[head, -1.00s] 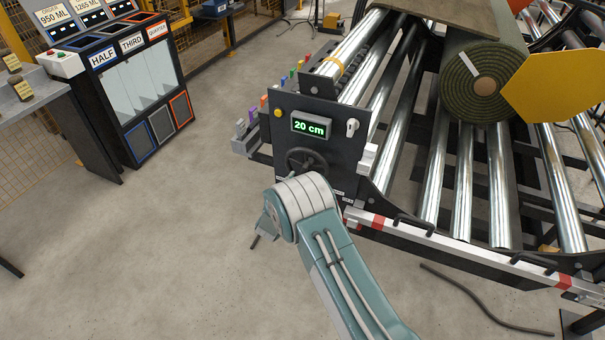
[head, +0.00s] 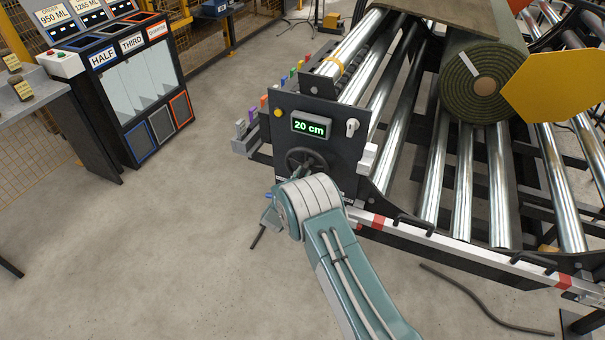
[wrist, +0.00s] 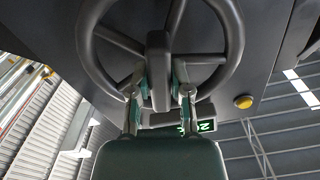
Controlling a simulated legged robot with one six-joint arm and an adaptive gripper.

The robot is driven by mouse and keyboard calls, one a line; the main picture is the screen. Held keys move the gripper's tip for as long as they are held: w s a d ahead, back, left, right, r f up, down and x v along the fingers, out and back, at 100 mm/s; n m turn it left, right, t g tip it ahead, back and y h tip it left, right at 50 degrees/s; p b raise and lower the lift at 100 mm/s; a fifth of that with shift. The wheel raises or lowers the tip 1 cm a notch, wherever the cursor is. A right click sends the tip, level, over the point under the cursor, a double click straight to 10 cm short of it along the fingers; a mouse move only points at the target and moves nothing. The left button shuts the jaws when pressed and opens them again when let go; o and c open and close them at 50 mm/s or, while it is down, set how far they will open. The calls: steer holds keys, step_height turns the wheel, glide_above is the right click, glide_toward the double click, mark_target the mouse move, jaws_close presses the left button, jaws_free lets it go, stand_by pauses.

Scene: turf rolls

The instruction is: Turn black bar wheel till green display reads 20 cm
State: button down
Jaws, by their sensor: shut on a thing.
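The black wheel (head: 303,158) is on the dark front panel of the roller machine, and it fills the top of the wrist view (wrist: 233,45). The green display (head: 312,127) above it reads 20 cm. In the wrist view the display (wrist: 205,126) appears upside down and is partly covered by my gripper. My gripper (wrist: 162,82) is shut on a dark bar (wrist: 158,50) that stands out in front of the wheel. One finger lies on each side of the bar. In the head view my arm hides most of the gripper and the wheel's lower edge.
A yellow button (head: 278,113) and a pale knob (head: 352,127) flank the display. A striped red and white rail (head: 400,228) runs right of my arm. A turf roll (head: 470,80) lies on the metal rollers. The floor to the left is clear.

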steer(key=shift+m, duration=1.7)
steer(key=c, duration=0.6)
jaws_free()
steer(key=shift+o, duration=0.2)
steer(key=v, duration=1.2)
steer(key=shift+w, duration=0.1)
